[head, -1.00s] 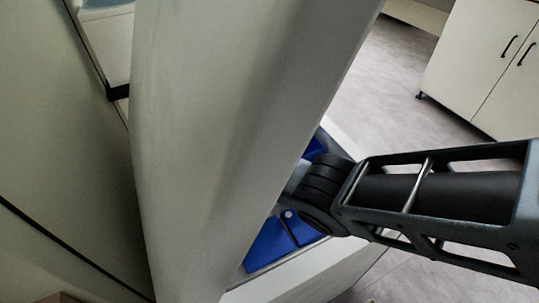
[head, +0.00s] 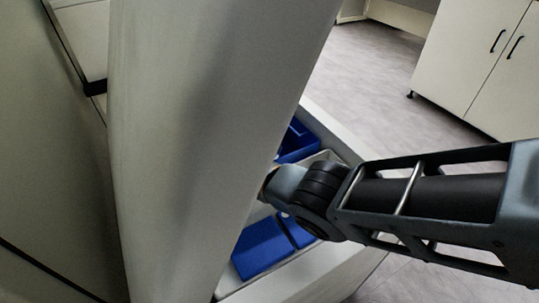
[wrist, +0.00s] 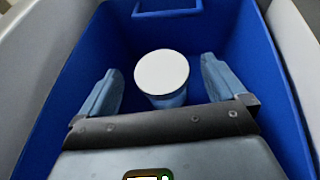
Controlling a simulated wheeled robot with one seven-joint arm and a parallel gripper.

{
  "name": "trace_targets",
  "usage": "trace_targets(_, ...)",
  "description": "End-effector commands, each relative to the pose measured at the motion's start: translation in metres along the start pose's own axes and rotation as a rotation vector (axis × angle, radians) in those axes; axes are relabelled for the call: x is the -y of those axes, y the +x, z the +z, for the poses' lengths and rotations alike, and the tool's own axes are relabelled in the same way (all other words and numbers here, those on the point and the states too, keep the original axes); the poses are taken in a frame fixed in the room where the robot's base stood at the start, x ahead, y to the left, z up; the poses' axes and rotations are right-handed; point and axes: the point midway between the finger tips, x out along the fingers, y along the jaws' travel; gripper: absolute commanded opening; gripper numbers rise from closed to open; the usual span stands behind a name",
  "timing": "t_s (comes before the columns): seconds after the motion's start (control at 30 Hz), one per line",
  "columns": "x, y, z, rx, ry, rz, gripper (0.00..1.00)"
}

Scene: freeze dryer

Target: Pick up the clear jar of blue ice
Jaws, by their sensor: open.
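In the wrist view a jar (wrist: 168,99) with a round white lid stands in a deep blue bin (wrist: 82,62). Its body below the lid looks pale blue and is mostly foreshortened from above. My gripper (wrist: 159,67) is open, with one finger to the left of the jar and one to the right. Gaps show between the jar and both fingers. In the head view my fingers and the jar are hidden behind a large pale panel.
In the head view blue bins (head: 262,247) sit inside a white open-topped compartment (head: 325,268). The tall pale panel (head: 205,130) stands close to my arm's left. White cabinets (head: 468,58) stand back right, with clear floor before them.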

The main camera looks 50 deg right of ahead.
Motion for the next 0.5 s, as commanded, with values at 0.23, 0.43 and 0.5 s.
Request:
trace_targets(0.23, 0.001, 0.035, -0.003, 0.001, 0.0, -0.003, 0.98)
trace_targets(0.43, 0.001, 0.046, -0.001, 0.0, 0.0, -0.001, 0.98)
trace_targets(0.5, 0.001, 0.046, -0.001, 0.0, 0.0, -0.001, 0.98)
